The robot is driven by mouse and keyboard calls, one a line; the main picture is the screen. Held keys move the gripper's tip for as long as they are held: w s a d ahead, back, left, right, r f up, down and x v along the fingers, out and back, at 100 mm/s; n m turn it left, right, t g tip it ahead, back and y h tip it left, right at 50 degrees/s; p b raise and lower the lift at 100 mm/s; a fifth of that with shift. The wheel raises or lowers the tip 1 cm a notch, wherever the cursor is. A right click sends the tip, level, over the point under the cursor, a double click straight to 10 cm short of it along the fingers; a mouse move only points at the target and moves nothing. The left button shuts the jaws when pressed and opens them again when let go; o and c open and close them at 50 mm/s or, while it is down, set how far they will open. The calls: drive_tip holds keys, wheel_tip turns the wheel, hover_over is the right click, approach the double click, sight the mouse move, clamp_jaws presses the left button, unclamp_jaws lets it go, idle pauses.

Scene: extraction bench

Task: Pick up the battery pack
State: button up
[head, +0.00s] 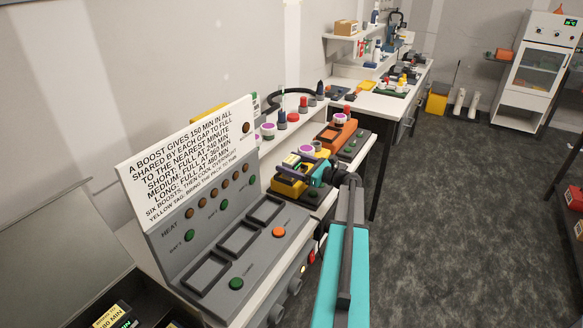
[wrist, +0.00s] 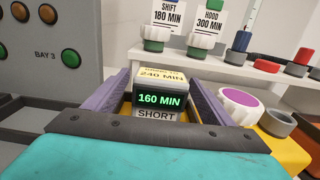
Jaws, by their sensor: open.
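The battery pack (wrist: 160,98) is a small dark block in the middle of the wrist view. Its lit green display reads 160 MIN, with a SHORT label below and a yellow tag reading 240 MIN on top. My gripper (wrist: 158,90) is open, with one purple finger on each side of the pack. Small gaps seem to show beside it, but I cannot tell whether either finger touches. In the head view my gripper (head: 303,166) is at the yellow holder (head: 287,188) on the bench and largely hides the pack there.
A grey panel (head: 175,232) with three empty bays and a printed sign (head: 190,150) stands to the left. A purple-topped white knob (wrist: 242,100) is just right of the gripper. A white shelf (wrist: 220,70) with cards and jars stands behind. Open floor (head: 440,220) lies right.

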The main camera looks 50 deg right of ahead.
sight(293, 160)
drive_tip(key=c, duration=1.5)
drive_tip(key=shift+r, duration=0.15)
drive_tip(key=shift+c, duration=0.2)
drive_tip(key=shift+r+b, duration=0.65)
drive_tip(key=shift+r, duration=0.35)
drive_tip(key=shift+s+r+b, duration=0.45)
drive_tip(key=shift+s+r, duration=0.05)
drive_tip(key=shift+r, duration=0.1)
drive_tip(key=a+r+b+v, duration=0.1)
drive_tip(key=b+v, duration=0.2)
drive_tip(key=v, duration=1.2)
drive_tip(key=shift+s+a+r+b, duration=0.2)
drive_tip(key=shift+a+r+b, duration=0.05)
drive_tip(key=shift+a+b, duration=0.15)
